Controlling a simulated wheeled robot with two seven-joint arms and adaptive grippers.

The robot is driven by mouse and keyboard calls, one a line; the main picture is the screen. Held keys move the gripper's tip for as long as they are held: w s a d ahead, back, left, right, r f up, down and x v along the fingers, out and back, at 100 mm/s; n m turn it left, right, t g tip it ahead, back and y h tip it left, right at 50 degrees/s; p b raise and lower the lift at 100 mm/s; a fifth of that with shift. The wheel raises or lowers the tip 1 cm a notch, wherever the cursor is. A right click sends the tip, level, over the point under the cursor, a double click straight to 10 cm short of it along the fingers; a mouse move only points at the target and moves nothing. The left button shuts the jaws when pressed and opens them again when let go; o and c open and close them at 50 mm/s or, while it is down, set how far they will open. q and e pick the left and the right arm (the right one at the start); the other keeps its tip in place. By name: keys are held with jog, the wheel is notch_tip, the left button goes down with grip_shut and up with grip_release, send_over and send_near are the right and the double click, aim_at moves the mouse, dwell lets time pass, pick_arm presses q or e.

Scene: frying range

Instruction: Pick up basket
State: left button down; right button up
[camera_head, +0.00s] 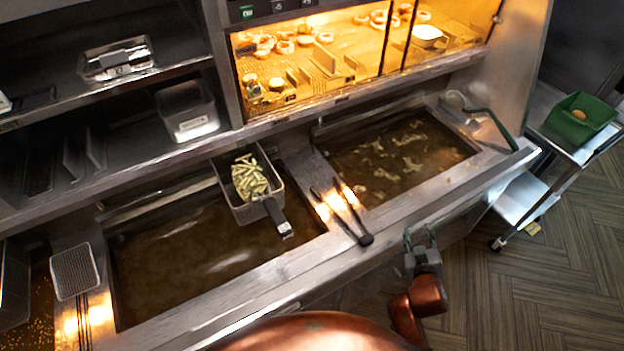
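A wire fry basket (235,206) filled with pale green-yellow food pieces (249,177) sits at the upper right of the left fryer vat. Its dark handle (276,215) points toward the front right, over the oil. My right gripper (420,237) is in front of the fryer's front edge, right of and apart from the basket. Its two fingers are spread with nothing between them. My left gripper is not in view.
Dark tongs (345,218) lie on the metal divider between the left vat (180,265) and right vat (395,155). A skimmer with a green handle (492,125) rests at the right vat's corner. A cart with a green bin (580,118) stands at right. A lit food cabinet (330,60) is behind.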

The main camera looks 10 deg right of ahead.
jog(key=w+a+r+n+t+y, duration=0.1)
jog(key=w+a+r+n+t, duration=0.25)
jog(key=r, duration=0.55)
jog(key=w+a+r+n+t+y, duration=0.2)
jog(key=w+a+r+t, duration=0.25)
jog(key=r, duration=0.45)
jog(key=a+r+n+t+y, duration=0.2)
jog(key=a+r+n+y, duration=0.4)
jog(key=a+n+y, duration=0.4)
jog(key=n+g+y, duration=0.7)
jog(key=n+g, duration=0.4)
jog(key=n, duration=0.2)
send_near(273, 203)
jog(key=w+a, duration=0.2)
jog(key=w, duration=0.1)
jog(key=x, duration=0.4)
jog(key=f+p+x, duration=0.1)
jog(key=x, duration=0.2)
jog(key=shift+s+a, duration=0.15)
jog(key=shift+a, duration=0.15)
jog(key=shift+d, duration=0.1)
jog(key=shift+c, duration=0.2)
jog(key=shift+f, duration=0.1)
grip_shut()
